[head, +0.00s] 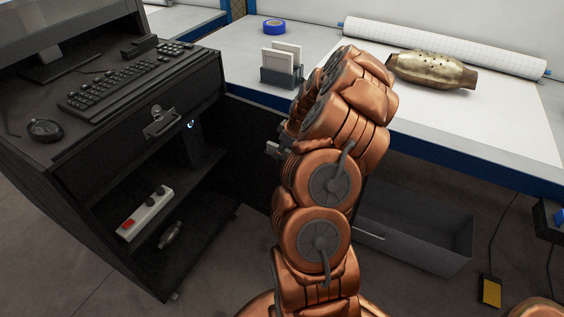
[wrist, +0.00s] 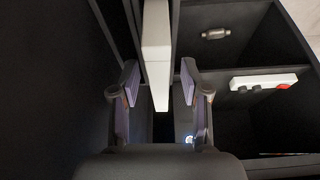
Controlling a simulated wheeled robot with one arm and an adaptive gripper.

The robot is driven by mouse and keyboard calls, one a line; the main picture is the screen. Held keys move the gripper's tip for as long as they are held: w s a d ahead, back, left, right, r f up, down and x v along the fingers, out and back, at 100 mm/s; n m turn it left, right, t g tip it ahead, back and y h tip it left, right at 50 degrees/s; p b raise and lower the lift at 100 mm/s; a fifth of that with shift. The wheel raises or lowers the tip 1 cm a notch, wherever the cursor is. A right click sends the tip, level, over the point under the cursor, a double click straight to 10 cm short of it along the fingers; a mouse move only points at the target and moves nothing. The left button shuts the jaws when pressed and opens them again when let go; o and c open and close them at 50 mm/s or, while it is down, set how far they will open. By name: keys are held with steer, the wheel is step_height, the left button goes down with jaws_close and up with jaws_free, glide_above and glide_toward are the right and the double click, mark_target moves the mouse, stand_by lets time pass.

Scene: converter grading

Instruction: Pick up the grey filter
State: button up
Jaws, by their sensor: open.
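The grey filter is a small metal cylinder with narrower ends. In the wrist view the filter (wrist: 216,34) lies at the upper right, clear of my fingers. My gripper (wrist: 159,90) is open, with no filter between its fingers. A pale upright bar reaches down to the gap between the fingers; I cannot tell whether they touch it. In the head view my arm hides most of the gripper (head: 274,150), which is right of the cabinet.
The power strip (head: 146,213) with a red switch lies on the shelf; it also shows in the wrist view (wrist: 264,82). The dark cabinet (head: 80,200) has an open front. A brass converter (head: 432,69) lies on the paper-covered table. A grey bin (head: 415,230) stands underneath.

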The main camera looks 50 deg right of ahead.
steer(key=shift+f, duration=0.1)
stand_by(0.5)
jaws_close()
